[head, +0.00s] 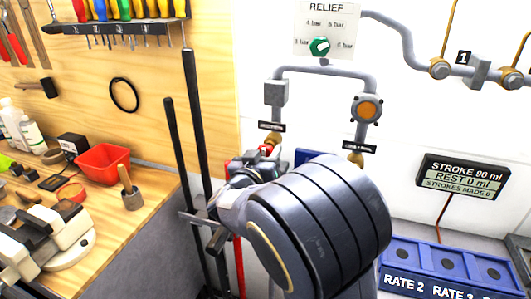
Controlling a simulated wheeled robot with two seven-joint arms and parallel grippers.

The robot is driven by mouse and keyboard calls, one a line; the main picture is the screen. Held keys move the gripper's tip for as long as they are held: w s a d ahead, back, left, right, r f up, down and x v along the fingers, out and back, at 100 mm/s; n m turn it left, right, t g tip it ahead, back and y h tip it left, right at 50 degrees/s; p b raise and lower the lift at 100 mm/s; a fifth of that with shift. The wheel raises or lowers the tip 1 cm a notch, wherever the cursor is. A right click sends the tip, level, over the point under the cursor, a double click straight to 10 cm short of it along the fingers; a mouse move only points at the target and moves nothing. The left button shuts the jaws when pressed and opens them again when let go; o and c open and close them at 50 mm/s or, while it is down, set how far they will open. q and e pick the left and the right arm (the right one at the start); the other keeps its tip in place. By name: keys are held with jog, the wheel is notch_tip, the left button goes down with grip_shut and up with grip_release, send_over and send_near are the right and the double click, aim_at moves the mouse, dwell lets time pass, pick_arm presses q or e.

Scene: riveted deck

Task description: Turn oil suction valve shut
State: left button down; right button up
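The oil suction valve cannot be picked out for sure, because the label text is too small to read. A red valve part (267,150) shows below the left black tag (271,127), partly hidden behind my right arm. A brass fitting (355,159) sits below the right black tag (359,147). My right gripper (200,228) is left of and below the red part, in front of dark upright bars. It appears apart from the red part, and nothing is clearly held. Its finger gap is unclear. My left gripper is not in view.
A relief dial with a green knob (320,47) is above. A stroke display (463,178) and a blue rate panel (400,252) are at right. At left is a wooden bench (135,215) with a red bin (103,164). Tall dark bars (196,120) stand beside the bench.

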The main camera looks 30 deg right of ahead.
jog(key=c, duration=0.4)
jog(key=shift+o, duration=0.2)
